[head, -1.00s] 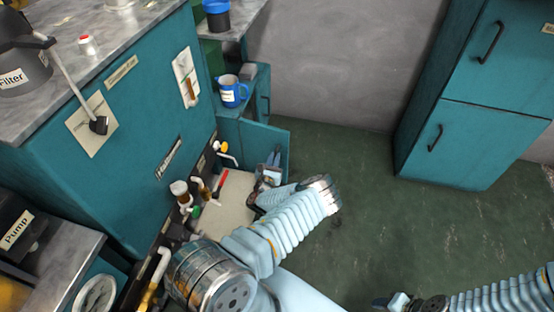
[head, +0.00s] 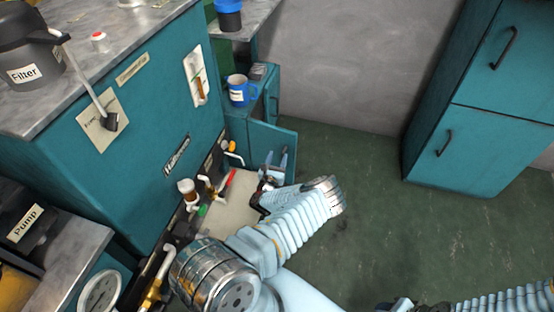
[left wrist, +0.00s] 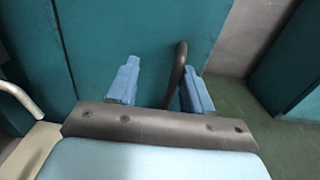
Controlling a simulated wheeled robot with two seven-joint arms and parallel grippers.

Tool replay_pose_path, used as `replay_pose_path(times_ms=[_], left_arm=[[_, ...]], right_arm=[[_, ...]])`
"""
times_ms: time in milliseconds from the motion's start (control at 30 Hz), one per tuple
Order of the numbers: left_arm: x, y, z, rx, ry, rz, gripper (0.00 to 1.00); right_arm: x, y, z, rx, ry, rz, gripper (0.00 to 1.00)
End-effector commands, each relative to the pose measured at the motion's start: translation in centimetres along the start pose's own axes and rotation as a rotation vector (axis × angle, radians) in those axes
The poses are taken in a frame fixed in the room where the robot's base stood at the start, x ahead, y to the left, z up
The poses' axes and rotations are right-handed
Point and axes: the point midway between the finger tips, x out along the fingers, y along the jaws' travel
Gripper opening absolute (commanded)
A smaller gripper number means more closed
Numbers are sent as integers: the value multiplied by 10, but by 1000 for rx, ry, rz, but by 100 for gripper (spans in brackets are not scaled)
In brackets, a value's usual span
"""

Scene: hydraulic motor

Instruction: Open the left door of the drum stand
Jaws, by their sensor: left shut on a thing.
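The left door (head: 284,139) of the drum stand (head: 238,123) is a teal panel that stands out from the stand's front, swung open, with its outer face toward me. My left gripper (head: 275,160) is at this face, near the free edge. In the left wrist view the door (left wrist: 120,35) fills the middle, and its dark bar handle (left wrist: 178,70) is between the blue fingers of the left gripper (left wrist: 160,85), close to the right finger. The grip itself is partly hidden by the gripper body. Part of my right gripper (head: 402,304) shows at the bottom edge, its fingers unclear.
A blue mug (head: 238,92) stands on the stand. A big teal unit (head: 150,120) with pipes and valves (head: 205,190) lies left of my left arm. A teal cabinet (head: 480,140) stands at the right. The floor (head: 375,200) between is clear.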

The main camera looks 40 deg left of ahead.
Motion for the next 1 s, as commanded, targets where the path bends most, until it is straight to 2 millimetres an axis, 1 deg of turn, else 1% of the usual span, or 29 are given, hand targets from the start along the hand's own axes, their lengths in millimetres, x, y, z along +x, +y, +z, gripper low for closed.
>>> replay_pose_path(times_ms=[33, 167, 267, 367, 600, 700, 833, 1000], left_arm=[[0, 5, 1, 2, -1, 12, 38], [-3, 4, 1, 2, -1, 11, 38], [-14, 4, 1, 2, 1, 11, 38], [-34, 4, 1, 3, 3, 10, 38], [-93, 2, 0, 3, 4, 4, 38], [-113, 2, 0, 3, 3, 4, 38], [-130, 1, 0, 1, 1, 2, 38], [-138, 1, 0, 1, 0, 0, 38]], right_arm=[[0, 0, 0, 0, 0, 0, 43], [0, 0, 0, 0, 0, 0, 43], [-2, -1, 0, -1, -1, -1, 43], [-4, -3, 0, -1, -2, -1, 43], [-7, -5, 1, -3, -3, -3, 43], [-8, -5, 1, -3, -3, -3, 43], [-8, -5, 1, -3, -3, -3, 43], [-8, -5, 1, -3, -3, -3, 43]])
